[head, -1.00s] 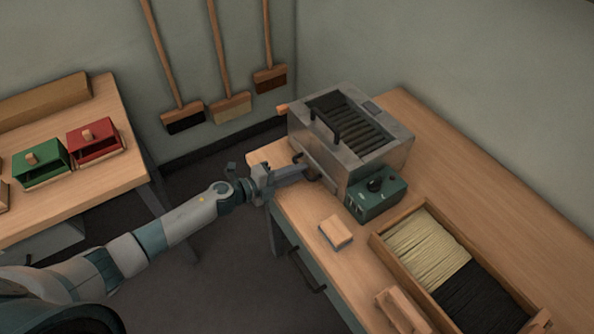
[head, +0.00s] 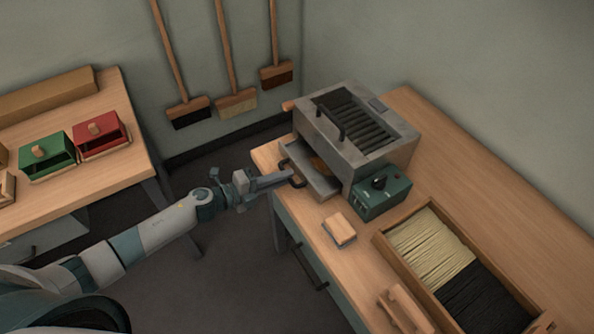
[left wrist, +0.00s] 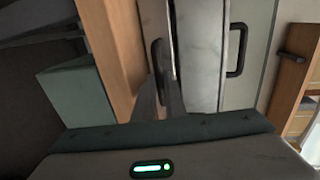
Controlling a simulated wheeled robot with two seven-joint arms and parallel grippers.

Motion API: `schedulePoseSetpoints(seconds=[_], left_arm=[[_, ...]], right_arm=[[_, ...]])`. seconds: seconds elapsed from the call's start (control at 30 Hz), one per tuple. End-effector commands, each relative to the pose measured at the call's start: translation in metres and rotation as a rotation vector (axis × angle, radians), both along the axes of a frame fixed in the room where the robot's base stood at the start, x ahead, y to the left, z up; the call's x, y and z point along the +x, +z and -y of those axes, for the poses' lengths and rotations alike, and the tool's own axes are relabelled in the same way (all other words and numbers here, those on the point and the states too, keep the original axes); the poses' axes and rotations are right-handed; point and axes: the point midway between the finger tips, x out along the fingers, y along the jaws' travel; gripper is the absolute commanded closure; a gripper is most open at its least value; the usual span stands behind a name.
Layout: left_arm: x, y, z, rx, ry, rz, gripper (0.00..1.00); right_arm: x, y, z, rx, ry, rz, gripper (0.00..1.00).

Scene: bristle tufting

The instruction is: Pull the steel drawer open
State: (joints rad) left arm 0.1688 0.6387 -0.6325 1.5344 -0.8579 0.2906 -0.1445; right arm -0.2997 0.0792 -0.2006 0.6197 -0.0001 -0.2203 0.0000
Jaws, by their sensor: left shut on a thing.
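The steel drawer (head: 325,184) stands partly out of the front of the steel machine (head: 398,146), with something orange-brown visible inside. Its dark handle (head: 299,181) is at the drawer's front. My left gripper (head: 287,179) is shut on this handle. In the left wrist view the gripper fingers (left wrist: 168,100) close around the dark handle (left wrist: 157,62) against the steel front. My right gripper is in neither view.
A green control box (head: 382,197) adjoins the machine. A small wood block (head: 339,228) lies in front of it on the workbench. A wooden tray (head: 376,238) of pale and black bristles is at the right. Red (head: 98,133) and green (head: 45,154) boxes stand on the left table.

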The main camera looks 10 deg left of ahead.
Motion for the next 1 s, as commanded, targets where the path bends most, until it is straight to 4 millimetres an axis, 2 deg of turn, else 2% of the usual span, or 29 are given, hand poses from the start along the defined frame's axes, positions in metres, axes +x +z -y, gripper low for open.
schedulePoseSetpoints(seconds=[0.03, 0.2, 0.37, 0.73, 0.77, 0.8, 1.0], left_arm=[[-0.010, -0.004, -0.010, 0.003, 0.001, -0.005, 1.00], [-0.035, -0.005, -0.035, 0.004, 0.002, -0.005, 1.00], [-0.052, -0.004, -0.051, 0.003, 0.000, -0.004, 1.00], [-0.055, -0.001, -0.054, 0.001, 0.000, -0.001, 1.00], [-0.055, -0.001, -0.054, 0.001, 0.000, -0.001, 0.87], [-0.055, -0.001, -0.054, 0.001, 0.000, -0.001, 0.82], [-0.055, 0.000, -0.054, 0.001, 0.000, -0.001, 0.82]], right_arm=[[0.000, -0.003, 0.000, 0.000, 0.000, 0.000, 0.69], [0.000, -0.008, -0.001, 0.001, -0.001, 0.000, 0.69], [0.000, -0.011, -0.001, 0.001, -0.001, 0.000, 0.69], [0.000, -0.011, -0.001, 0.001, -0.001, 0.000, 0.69], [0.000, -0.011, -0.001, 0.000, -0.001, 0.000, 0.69], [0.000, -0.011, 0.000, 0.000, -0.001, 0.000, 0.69], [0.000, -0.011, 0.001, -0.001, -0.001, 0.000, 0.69]])
